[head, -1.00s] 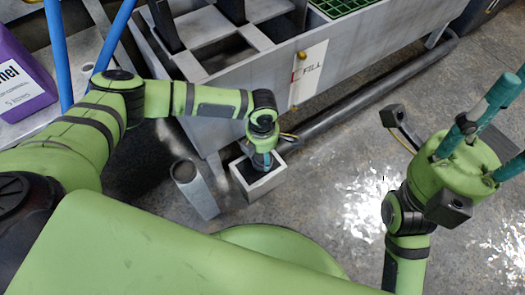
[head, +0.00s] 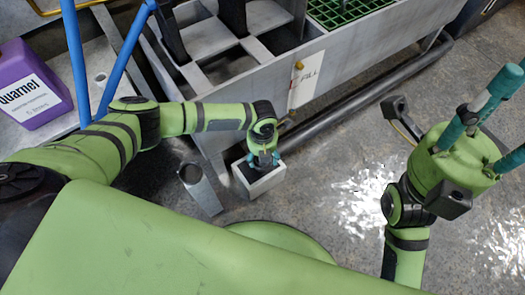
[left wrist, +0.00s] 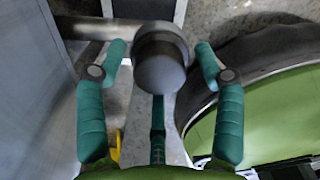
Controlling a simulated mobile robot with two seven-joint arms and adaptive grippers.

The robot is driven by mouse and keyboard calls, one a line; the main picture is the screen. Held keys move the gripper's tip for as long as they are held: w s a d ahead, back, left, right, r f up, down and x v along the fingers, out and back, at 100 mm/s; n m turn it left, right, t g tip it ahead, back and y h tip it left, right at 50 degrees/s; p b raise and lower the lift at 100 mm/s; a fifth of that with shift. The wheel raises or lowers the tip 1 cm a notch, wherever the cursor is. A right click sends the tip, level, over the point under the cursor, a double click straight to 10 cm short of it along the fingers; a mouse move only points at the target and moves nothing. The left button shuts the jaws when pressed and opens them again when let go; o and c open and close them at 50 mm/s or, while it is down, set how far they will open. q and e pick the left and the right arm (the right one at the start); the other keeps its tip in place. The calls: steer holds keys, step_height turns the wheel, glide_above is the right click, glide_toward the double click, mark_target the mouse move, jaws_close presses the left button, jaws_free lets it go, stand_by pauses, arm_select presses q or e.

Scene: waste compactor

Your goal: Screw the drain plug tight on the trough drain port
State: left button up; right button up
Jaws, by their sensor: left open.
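In the left wrist view a dark grey round cap, seemingly the drain plug (left wrist: 160,72), is between my open left gripper's (left wrist: 160,60) teal fingers. The fingers stand apart from it on both sides. A wider grey ring, perhaps the drain port (left wrist: 160,32), sits behind it; how far the plug is screwed in cannot be told. In the head view my left gripper (head: 264,160) points down above a pale square box (head: 262,183) beside the trough (head: 215,122), hiding the plug. My right gripper (head: 503,115) is at the right, its teal fingers spread and empty.
A grey pipe (head: 345,117) runs along the trough's foot. A tilted grey tubular post (head: 203,190) stands just left of the box. A purple bottle (head: 32,90) stands on a ledge at the upper left.

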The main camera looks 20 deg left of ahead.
arm_select(q)
steer(key=n+p, duration=0.2)
steer(key=n, duration=0.1)
steer(key=shift+r+n, duration=0.1)
steer(key=shift+n, duration=1.1)
steer(key=n+p, duration=0.2)
steer(key=n, duration=0.1)
steer(key=shift+n+p, duration=0.3)
steer(key=shift+n, duration=0.7)
steer(key=c, duration=1.3)
steer(key=m, duration=0.1)
steer(key=m+b, duration=0.1)
steer(key=m, duration=0.1)
steer(key=shift+f, duration=0.3)
steer(key=shift+r+m+b, duration=0.15)
steer(key=shift+m+b, duration=0.15)
steer(key=shift+m, duration=0.7)
